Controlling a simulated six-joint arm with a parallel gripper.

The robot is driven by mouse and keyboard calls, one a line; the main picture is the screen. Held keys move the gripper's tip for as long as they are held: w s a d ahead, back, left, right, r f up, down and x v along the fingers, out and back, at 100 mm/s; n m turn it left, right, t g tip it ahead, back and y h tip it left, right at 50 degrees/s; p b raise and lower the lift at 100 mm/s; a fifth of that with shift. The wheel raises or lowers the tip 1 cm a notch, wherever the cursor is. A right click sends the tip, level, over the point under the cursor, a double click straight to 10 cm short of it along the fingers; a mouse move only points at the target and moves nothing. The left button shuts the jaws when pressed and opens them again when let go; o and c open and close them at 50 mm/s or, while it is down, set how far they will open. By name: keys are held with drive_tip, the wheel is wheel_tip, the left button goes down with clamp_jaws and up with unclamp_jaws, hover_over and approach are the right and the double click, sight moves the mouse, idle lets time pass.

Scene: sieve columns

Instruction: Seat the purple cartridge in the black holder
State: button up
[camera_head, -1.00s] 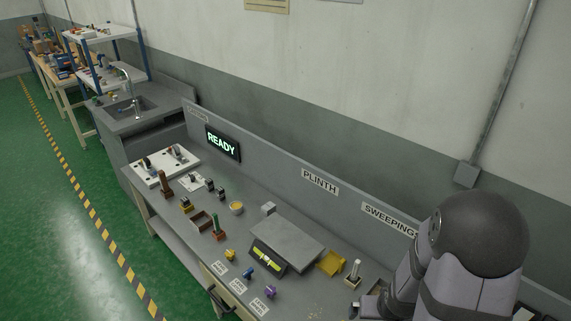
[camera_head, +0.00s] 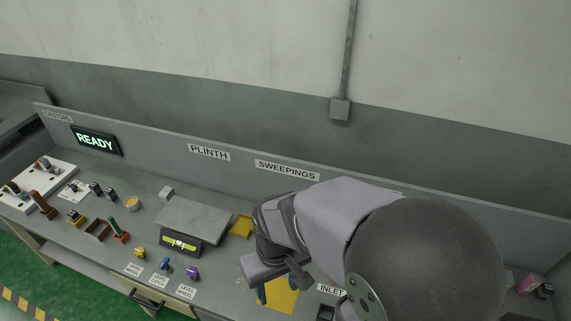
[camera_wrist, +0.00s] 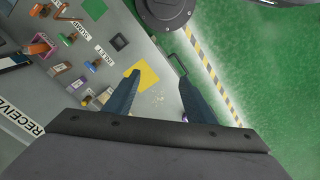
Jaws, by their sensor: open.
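My gripper (camera_head: 278,284) hangs over the front of the bench near a yellow square, partly hidden by my arm. In the wrist view my gripper (camera_wrist: 159,79) has its two dark fingers wide apart with nothing between them. I cannot single out the purple cartridge or the black holder with certainty. A small purple knob-like piece (camera_head: 193,272) stands at the bench front, left of my gripper. At the far right a pink piece (camera_head: 526,283) lies beside a small black block (camera_head: 545,290).
The yellow square (camera_head: 281,297) lies flat beneath my gripper. A grey plinth (camera_head: 195,222) with a yellow-green level and a yellow scoop (camera_head: 241,226) are left of it. A READY display (camera_head: 96,141) is at the back left. The bench's front edge drops to green floor.

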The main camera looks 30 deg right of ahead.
drive_tip(key=w+d+f+m+b, duration=0.2)
drive_tip(key=w+d+f+b, duration=0.35)
drive_tip(key=w+d, duration=0.3)
drive_tip(key=w+d+f+m+b, duration=0.3)
drive_tip(key=w+d+f+b, duration=0.2)
drive_tip(key=w+d+b, duration=0.3)
drive_tip(key=w+d+f+m+b, duration=0.1)
drive_tip(key=d+f+b, duration=0.1)
drive_tip(key=d+f, duration=0.2)
drive_tip(key=w+d+f+m+b, duration=0.1)
drive_tip(key=d+f, duration=0.3)
drive_tip(key=d, duration=0.4)
drive_tip(key=w+d+f+m+b, duration=0.2)
drive_tip(key=d+f+b, duration=0.2)
drive_tip(key=d, duration=0.2)
drive_tip(key=shift+d+f, duration=0.25)
drive_tip(key=shift+f, duration=0.1)
drive_tip(key=shift+w+d+f+p, duration=0.1)
drive_tip(key=shift+f+p, duration=0.35)
drive_tip(key=shift+f, duration=1.4)
drive_tip(key=shift+w+d+f+p, duration=0.1)
drive_tip(key=shift+f+p, duration=0.3)
drive_tip(key=shift+f, duration=1.4)
drive_tip(key=c, duration=1.2)
